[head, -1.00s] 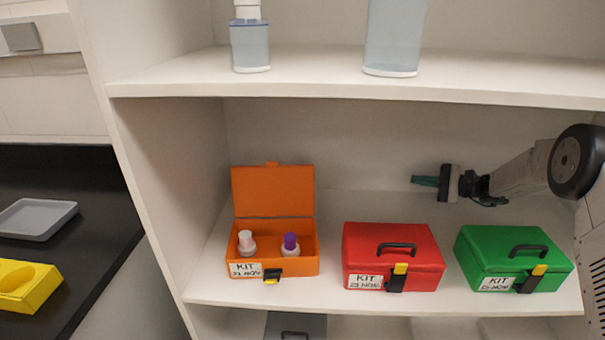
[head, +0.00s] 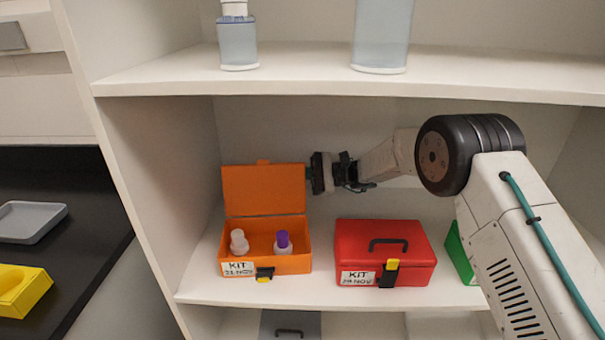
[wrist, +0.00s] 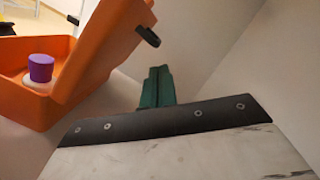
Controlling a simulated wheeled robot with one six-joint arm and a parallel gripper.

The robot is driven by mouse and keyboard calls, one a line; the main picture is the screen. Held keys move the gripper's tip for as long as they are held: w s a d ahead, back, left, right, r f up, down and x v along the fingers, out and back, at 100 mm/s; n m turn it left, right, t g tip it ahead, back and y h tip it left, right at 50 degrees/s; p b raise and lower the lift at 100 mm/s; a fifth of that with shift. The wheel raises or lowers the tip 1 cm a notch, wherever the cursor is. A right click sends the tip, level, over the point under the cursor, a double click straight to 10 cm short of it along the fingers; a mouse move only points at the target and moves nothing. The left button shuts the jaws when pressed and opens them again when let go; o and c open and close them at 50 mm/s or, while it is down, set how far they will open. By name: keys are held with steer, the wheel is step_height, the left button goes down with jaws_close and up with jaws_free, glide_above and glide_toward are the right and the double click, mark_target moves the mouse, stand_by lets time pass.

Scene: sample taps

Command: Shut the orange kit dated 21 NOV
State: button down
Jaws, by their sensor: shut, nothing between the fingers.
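The orange kit (head: 290,264) stands open at the left of the middle shelf, its lid (head: 264,190) upright at the back. Its front label (head: 238,269) reads KIT and what looks like 21 NOV, in small blurred print. A white-capped bottle (head: 239,242) and a purple-capped bottle (head: 283,243) stand inside. In the wrist view the lid (wrist: 108,45) has a black handle (wrist: 147,36) on its outer side. My gripper (wrist: 157,88) has its green fingers shut and empty, on the lid's outer side, seemingly just apart from it. In the head view the fingertips are near the lid's right edge.
A closed red kit (head: 385,245) stands to the right, and a green kit (head: 459,254) is mostly hidden behind my arm. The upper shelf (head: 300,78) with bottles is above. The right shelf wall is behind my arm.

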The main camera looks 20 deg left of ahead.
mark_target(274, 172)
steer(key=shift+x, duration=2.6)
steer(key=shift+r, duration=0.15)
